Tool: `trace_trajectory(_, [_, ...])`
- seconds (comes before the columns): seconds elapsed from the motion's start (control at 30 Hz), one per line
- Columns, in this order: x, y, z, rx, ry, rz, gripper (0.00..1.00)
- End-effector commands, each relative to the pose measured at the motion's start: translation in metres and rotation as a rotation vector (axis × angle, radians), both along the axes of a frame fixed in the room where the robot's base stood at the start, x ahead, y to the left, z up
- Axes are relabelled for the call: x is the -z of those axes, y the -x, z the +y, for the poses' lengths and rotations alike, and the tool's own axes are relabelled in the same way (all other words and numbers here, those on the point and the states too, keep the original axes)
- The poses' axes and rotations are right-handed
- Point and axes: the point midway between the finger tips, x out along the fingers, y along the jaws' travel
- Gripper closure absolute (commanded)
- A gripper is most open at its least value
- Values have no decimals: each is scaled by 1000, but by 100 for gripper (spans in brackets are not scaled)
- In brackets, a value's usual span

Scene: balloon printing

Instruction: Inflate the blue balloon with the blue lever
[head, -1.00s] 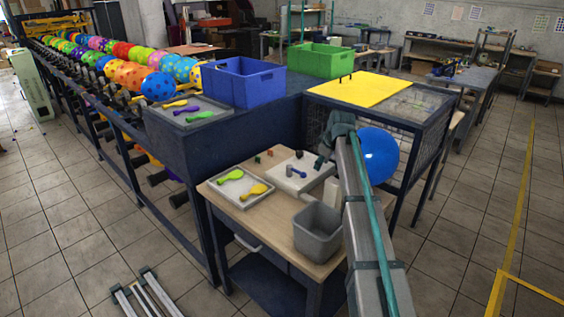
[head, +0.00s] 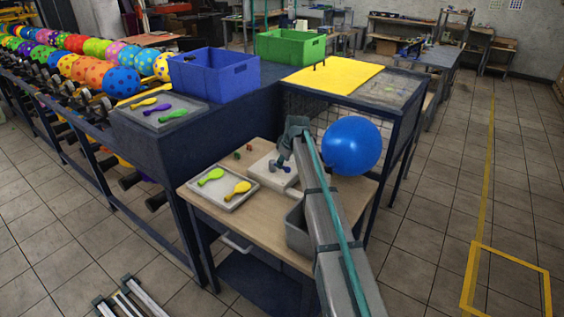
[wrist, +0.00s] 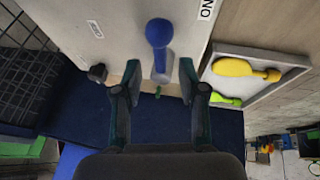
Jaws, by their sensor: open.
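The blue balloon (head: 351,146) is round and inflated, to the right of my arm beside the wire-mesh cage. The blue lever (wrist: 158,34) has a rounded blue knob and stands on a white box (wrist: 100,20), which also shows on the wooden table in the head view (head: 261,168). In the wrist view my gripper (wrist: 160,72) is open. Its two dark fingers are on either side of the lever's lower part in the picture; I cannot tell whether they touch it. In the head view my arm partly hides the box.
A tray (head: 221,203) with yellow and green balloons lies on the table's left. A grey bin (head: 297,232) is partly behind my arm. Blue (head: 214,76) and green (head: 290,47) crates and a yellow sheet (head: 333,75) sit on the bench behind.

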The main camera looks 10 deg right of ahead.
Motion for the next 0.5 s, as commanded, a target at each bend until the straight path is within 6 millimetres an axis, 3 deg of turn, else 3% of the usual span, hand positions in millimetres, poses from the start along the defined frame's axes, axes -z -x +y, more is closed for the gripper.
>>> trace_trajectory(0.23, [21, -10, 3, 0, 0, 0, 59])
trace_trajectory(0.5, [24, -11, 4, 0, 0, 0, 59])
